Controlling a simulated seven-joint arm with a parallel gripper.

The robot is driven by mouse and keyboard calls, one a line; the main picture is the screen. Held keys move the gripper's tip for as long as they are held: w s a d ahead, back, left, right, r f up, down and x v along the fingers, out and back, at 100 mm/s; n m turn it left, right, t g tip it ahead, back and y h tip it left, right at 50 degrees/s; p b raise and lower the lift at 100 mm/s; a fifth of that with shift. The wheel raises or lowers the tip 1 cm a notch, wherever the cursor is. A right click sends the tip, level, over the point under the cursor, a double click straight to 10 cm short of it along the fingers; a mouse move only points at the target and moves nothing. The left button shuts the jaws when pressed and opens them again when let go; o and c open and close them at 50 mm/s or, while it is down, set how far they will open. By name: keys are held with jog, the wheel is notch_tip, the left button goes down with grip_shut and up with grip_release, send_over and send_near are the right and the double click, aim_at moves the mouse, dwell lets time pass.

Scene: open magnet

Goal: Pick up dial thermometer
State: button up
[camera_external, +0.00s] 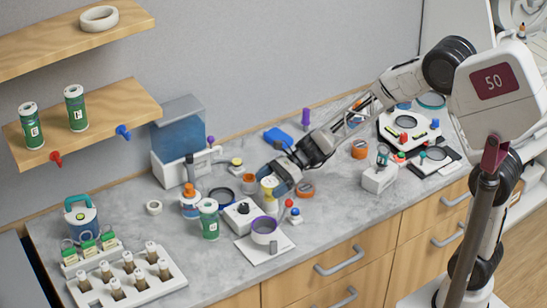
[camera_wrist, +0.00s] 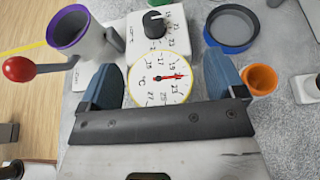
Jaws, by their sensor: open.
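The dial thermometer has a round white face with a yellow rim, numbers, a °C mark and a red needle; it shows in the wrist view (camera_wrist: 161,80). Its lower part there is hidden by my gripper's dark bar. In the external view the thermometer (camera_external: 268,184) appears as a small yellow-edged piece on the counter, partly behind the fingers. My gripper (camera_wrist: 166,82) is open, with one blue-padded finger to each side of the dial. In the external view my gripper (camera_external: 277,178) is low over the counter at the thermometer. I cannot tell whether the fingers touch it.
A white box with a black knob (camera_wrist: 155,24) stands right beside the dial. A purple-rimmed cup (camera_wrist: 75,32), a red ball on a rod (camera_wrist: 19,68), a blue-rimmed dish (camera_wrist: 231,27) and an orange cup (camera_wrist: 260,80) crowd around. A vial rack (camera_external: 125,280) stands front left.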

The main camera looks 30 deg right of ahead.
jog(key=c, duration=1.1)
jog(key=shift+r, duration=0.15)
jog(key=shift+r, duration=0.5)
jog(key=shift+s+d+r, duration=0.1)
jog(key=shift+s+r, duration=0.05)
jog(key=shift+r, duration=0.45)
jog(key=shift+s+d+r, duration=0.1)
jog(key=shift+s+r, duration=0.05)
jog(key=shift+r, duration=0.4)
jog(key=s+d+r, duration=0.1)
jog(key=s+d, duration=0.7)
jog(key=s, duration=0.5)
jog(key=shift+r, duration=0.2)
